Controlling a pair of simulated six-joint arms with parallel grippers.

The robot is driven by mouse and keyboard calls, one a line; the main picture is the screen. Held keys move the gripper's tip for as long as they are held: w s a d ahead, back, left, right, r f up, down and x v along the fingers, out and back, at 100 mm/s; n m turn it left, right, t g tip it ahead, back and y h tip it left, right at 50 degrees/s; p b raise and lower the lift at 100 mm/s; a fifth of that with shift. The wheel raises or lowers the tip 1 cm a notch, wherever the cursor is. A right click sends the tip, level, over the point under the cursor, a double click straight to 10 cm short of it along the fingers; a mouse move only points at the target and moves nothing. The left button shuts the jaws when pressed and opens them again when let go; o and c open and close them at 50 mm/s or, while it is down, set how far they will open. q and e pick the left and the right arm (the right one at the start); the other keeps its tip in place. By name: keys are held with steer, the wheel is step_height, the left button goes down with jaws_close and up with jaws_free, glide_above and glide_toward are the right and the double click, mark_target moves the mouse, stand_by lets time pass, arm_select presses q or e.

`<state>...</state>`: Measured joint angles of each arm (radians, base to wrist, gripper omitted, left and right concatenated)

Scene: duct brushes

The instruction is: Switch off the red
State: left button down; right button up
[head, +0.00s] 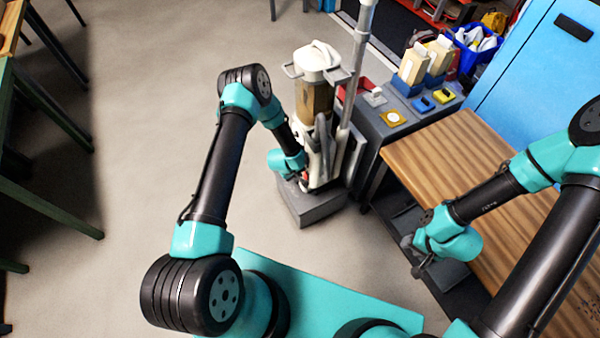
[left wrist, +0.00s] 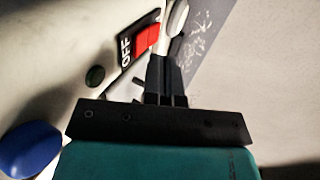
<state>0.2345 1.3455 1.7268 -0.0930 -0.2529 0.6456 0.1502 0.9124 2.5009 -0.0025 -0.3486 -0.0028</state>
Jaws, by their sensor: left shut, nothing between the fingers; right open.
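The red switch (left wrist: 148,38) shows in the left wrist view on a black plate marked OFF (left wrist: 126,50). It is on the pale body of an upright machine with a white lid and a brown see-through canister (head: 318,97). My left gripper (head: 304,184) is shut and empty, low against the machine's front. In the left wrist view its dark fingers (left wrist: 165,68) are just below and right of the red switch; I cannot tell whether they touch it. The head view does not show the switch clearly. My right gripper (head: 418,262) is open beside the wooden table's near left edge.
A dark round button (left wrist: 95,75) and a blue rounded part (left wrist: 30,150) lie left of the switch. The machine stands on a grey base (head: 310,208). A grey cabinet (head: 372,135) and wooden table (head: 440,150) are to its right. Open floor (head: 150,120) lies left.

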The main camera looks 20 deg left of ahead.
arm_select(q)
steer(key=v, duration=1)
steer(key=shift+w+r, duration=0.15)
steer(key=shift+r, duration=0.4)
steer(key=shift+d, duration=0.15)
steer(key=s+d+r+m+g, duration=0.1)
steer(key=s+r+m, duration=0.3)
steer(key=s, duration=0.6)
steer(key=s+d+r+m+g, duration=0.2)
steer(key=s+r, duration=0.3)
steer(key=s, duration=0.5)
steer(key=shift+d+r+m, duration=0.25)
steer(key=shift+d+m, duration=0.1)
steer(key=shift+m, duration=0.55)
